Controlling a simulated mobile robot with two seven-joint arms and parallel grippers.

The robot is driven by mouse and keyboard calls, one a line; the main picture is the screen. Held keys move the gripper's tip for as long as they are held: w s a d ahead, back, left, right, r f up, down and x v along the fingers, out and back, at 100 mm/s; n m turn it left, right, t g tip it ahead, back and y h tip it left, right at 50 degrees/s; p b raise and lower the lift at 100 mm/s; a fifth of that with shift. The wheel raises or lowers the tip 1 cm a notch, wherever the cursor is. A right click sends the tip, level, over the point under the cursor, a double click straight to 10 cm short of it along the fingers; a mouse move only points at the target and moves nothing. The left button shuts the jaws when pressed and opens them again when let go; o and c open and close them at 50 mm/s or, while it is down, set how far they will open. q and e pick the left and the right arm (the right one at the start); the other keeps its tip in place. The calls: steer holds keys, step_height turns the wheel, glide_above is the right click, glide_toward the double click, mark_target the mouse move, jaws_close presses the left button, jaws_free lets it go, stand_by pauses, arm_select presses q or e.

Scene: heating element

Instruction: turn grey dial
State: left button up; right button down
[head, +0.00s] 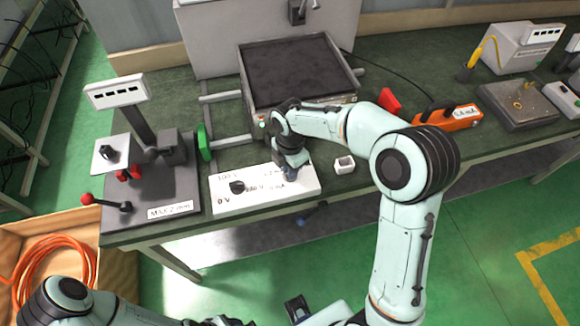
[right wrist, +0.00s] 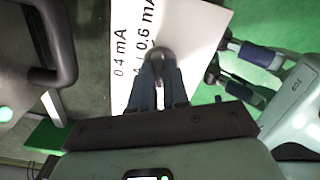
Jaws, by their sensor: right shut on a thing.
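The white control panel (head: 225,200) lies at the front edge of the bench, printed with voltage and current marks. The small grey dial (right wrist: 158,54) shows in the right wrist view, beside the 0.4 mA and 0.6 mA marks. My right gripper (head: 289,174) is over the panel's right part. In the right wrist view its blue fingers (right wrist: 158,72) are shut on the dial, which is mostly hidden between them. A black dial (head: 237,187) sits on the panel's left part. My left arm comes in low at the left; its gripper's opening is not clear.
A dark-topped hot plate (head: 296,75) stands behind the panel. A grey stand (head: 160,185) with a red-knobbed lever is on the left. A small white cup (head: 344,165) is right of my gripper. An orange meter (head: 447,116) and a red block (head: 389,101) are farther right.

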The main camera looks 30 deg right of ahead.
steer(key=m, duration=1.7)
steer(key=shift+m, duration=2.7)
steer(key=shift+r, duration=0.1)
steer(key=c, duration=1.1)
jaws_free()
